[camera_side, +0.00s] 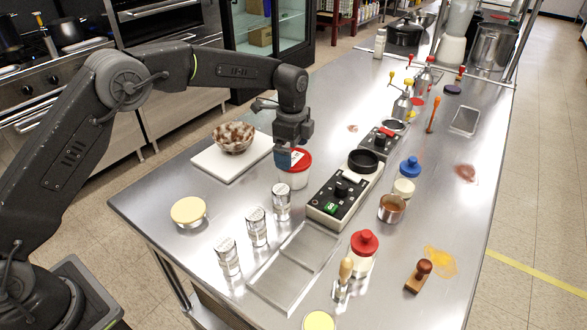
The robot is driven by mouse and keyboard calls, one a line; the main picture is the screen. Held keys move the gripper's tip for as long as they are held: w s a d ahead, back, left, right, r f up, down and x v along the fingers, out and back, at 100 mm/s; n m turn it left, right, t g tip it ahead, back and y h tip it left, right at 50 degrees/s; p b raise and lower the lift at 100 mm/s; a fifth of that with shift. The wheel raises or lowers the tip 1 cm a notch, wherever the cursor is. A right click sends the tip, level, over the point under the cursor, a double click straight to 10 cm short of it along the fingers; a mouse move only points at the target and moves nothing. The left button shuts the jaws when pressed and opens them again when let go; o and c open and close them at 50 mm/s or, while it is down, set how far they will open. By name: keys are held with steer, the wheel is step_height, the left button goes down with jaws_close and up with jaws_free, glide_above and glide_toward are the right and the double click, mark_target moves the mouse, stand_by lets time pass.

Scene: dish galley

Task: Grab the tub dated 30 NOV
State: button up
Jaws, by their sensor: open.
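My gripper (290,155) is open, pointing down at the middle of the steel table. Its fingertips are at a white tub with a red lid (302,163) and hide part of its lid. I cannot tell whether they touch it. A small white label shows beside the fingers, but its date is too small to read. Three silvery containers with labels stand in a slanted row nearer the camera: one (281,204), another (257,228) and the nearest (229,258). Their print is unreadable, so I cannot tell which thing bears 30 NOV.
A brown-patterned bowl (233,137) sits on a white board (210,160) behind left. A scale (338,198) stands close right of the tub. A shallow metal tray (294,264) lies in front. A red-topped jar (364,246) and a cream-topped container (188,212) stand nearby.

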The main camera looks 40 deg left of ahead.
step_height(320, 180, down, 5)
steer(key=shift+r, duration=0.1)
steer(key=c, duration=0.7)
steer(key=shift+r, duration=0.1)
